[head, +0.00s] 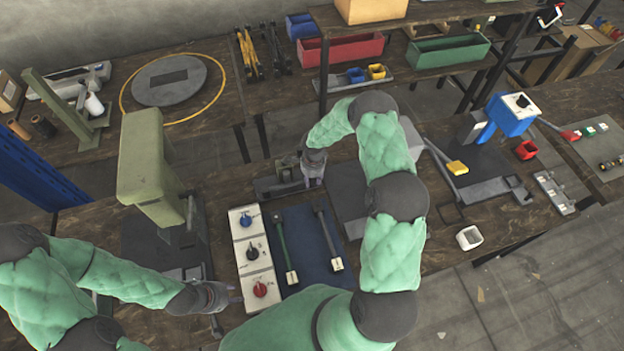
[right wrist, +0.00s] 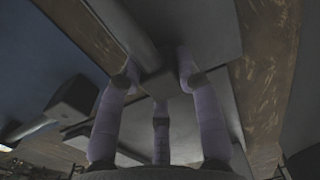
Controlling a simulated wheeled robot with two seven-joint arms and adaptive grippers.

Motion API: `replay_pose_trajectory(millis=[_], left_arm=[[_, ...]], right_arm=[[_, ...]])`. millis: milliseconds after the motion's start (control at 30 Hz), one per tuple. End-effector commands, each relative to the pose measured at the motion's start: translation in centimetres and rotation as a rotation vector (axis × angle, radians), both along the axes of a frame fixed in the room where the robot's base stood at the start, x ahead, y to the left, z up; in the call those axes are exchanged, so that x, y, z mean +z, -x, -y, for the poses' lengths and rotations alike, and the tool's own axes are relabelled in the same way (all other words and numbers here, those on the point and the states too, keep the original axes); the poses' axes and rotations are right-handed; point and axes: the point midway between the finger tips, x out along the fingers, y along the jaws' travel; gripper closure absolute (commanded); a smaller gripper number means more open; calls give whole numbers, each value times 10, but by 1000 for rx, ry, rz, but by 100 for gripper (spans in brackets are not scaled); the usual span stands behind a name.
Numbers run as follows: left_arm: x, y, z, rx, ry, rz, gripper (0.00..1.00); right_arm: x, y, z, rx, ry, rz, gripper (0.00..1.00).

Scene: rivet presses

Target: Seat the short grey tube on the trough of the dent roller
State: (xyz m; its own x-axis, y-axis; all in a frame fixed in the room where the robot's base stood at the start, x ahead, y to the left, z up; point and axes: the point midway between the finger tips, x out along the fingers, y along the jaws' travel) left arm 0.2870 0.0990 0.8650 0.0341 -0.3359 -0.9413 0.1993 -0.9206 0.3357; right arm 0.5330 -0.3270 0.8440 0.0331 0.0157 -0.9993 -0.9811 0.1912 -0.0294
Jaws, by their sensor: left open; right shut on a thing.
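My right gripper (head: 313,181) is over the middle of the bench in the head view, beside a low dark fixture (head: 277,187) that looks like the dent roller. In the right wrist view its pale fingers (right wrist: 158,88) are closed around a grey piece (right wrist: 158,82), which I take to be the short grey tube. In the head view the tube is too small and hidden to make out. Whether it touches the trough cannot be told. My left gripper (head: 222,301) is open and empty, low at the left beside the control panel.
A white panel (head: 242,233) with blue, black and red knobs stands beside a blue mat (head: 305,222) bearing two long-handled tools. A green press (head: 155,165) stands at left, a blue press (head: 510,115) at right. A white square ring (head: 469,238) lies near the front edge.

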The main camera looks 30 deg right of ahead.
Motion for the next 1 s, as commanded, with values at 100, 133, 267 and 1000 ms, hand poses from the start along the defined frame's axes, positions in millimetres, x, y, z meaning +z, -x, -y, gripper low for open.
replay_pose_trajectory(millis=[100, 133, 267, 1000], left_arm=[[0, 0, 0, 0, 0, 0, 60], [0, 0, 0, 0, 0, -1, 60], [0, 0, 0, 0, 0, -1, 60], [0, 0, 0, 0, 0, 0, 60]], right_arm=[[0, 0, 0, 0, 0, -1, 62], [0, 0, 0, 0, 0, -1, 54], [0, 1, 0, 0, 0, -2, 38], [48, 0, 1, 1, 2, 4, 38]])
